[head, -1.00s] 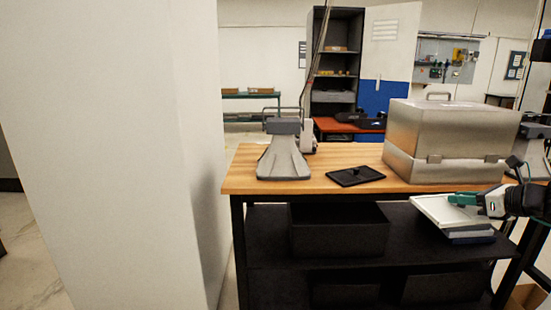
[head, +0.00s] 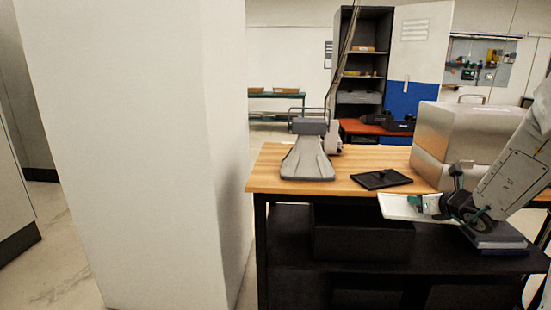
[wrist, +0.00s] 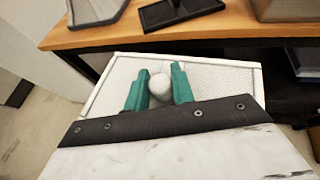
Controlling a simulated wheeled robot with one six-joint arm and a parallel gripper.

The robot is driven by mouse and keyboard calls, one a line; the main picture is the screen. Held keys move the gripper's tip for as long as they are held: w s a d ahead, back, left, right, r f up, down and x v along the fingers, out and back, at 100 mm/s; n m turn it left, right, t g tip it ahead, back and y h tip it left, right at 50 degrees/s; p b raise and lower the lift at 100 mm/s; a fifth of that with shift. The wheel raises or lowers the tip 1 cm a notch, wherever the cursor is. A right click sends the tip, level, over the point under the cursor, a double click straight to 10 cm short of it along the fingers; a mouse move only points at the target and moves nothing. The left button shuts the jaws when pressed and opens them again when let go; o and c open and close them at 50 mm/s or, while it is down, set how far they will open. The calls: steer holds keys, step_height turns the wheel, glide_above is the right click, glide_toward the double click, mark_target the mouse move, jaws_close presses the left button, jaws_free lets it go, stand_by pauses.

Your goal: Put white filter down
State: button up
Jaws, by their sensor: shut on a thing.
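The white filter (head: 398,207) is a flat rectangular panel with a pale rim. My gripper (head: 432,206) has green fingers and is shut on it. In the wrist view the filter (wrist: 222,77) spreads out under my gripper (wrist: 158,88), with a round white knob between the two green fingers. The filter is held in the air in front of the workbench, just below the wooden top's front edge. It looks slightly tilted in the head view. My wrist hides its near part in the wrist view.
The wooden workbench top (head: 350,160) carries a grey scale-like device (head: 308,160), a black tray (head: 381,180) and a metal case (head: 455,135). Below are a black bin (head: 362,240) and a stack of flat panels (head: 497,240) on the shelf. A white pillar (head: 130,150) stands left.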

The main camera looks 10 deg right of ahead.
steer(key=w+a+f+n+y, duration=0.1)
steer(key=a+f, duration=0.1)
steer(key=a, duration=0.6)
steer(key=w+a+f+n+y, duration=0.1)
steer(key=w+a+f, duration=0.1)
steer(key=a, duration=0.7)
steer(key=w+a+f+n+y, duration=0.1)
steer(key=w+a+f, duration=0.1)
steer(key=a, duration=0.6)
steer(key=shift+w+a+f+g+y, duration=0.25)
steer(key=shift+a+g+y, duration=0.05)
steer(key=shift+y, duration=0.1)
